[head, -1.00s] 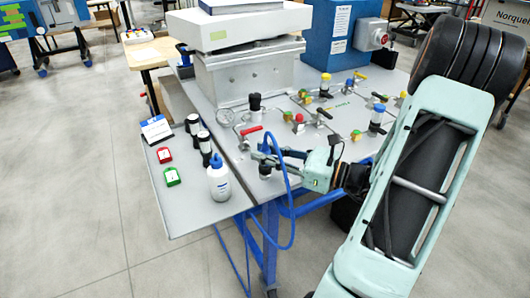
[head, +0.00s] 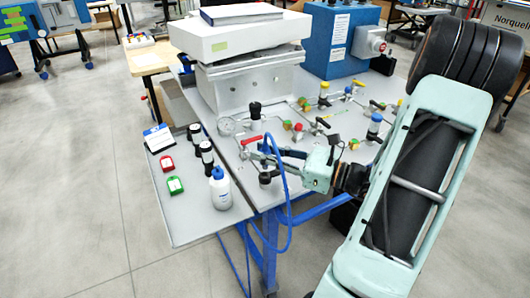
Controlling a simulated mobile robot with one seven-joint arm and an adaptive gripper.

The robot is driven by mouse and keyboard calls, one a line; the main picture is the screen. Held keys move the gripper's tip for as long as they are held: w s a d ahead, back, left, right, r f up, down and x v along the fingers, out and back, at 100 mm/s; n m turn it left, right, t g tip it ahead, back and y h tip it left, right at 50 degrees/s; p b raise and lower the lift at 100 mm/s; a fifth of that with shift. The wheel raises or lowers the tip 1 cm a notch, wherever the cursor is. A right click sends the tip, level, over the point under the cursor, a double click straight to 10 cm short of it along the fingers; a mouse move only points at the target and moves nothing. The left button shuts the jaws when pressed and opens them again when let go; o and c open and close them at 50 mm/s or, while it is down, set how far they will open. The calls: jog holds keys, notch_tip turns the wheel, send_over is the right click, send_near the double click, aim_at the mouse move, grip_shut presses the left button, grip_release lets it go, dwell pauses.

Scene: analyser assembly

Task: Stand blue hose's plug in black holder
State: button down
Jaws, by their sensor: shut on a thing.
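The blue hose (head: 291,222) loops up beside my gripper and hangs below the bench's front edge. My gripper (head: 264,157) is low over the bench's front part, shut at the upper end of the hose. The plug is mostly hidden by the fingers and too small to make out clearly. A short black cylindrical piece (head: 265,178), which looks like the black holder, stands on the bench just below the fingertips in the picture. I cannot tell whether the plug touches it or is inside it.
A gauge (head: 227,126), a red-handled valve (head: 251,140) and several fittings stand behind my gripper. A white analyser box (head: 240,43) is at the back.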

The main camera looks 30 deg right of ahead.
jog(key=shift+r+p, duration=0.35)
jog(key=shift+r, duration=0.2)
jog(key=shift+s+d+r+p, duration=0.1)
jog(key=shift+d+r+p, duration=0.2)
jog(key=shift+d+p, duration=0.1)
jog(key=d, duration=0.4)
jog(key=s+d+p, duration=0.1)
jog(key=d, duration=0.3)
jog(key=s+d+p, duration=0.1)
jog(key=d, duration=0.3)
jog(key=shift+d+f, duration=0.2)
jog(key=shift+f, duration=0.2)
jog(key=shift+s+d+f, duration=0.15)
jog(key=shift+d+f, duration=0.25)
jog(key=shift+d, duration=0.35)
jog(key=shift+a+f+b, duration=0.1)
jog(key=shift+a+b, duration=0.05)
jog(key=shift+b, duration=0.15)
jog(key=shift+w+a+f, duration=0.45)
jog(key=shift+w+f, duration=0.2)
jog(key=shift+w, duration=0.05)
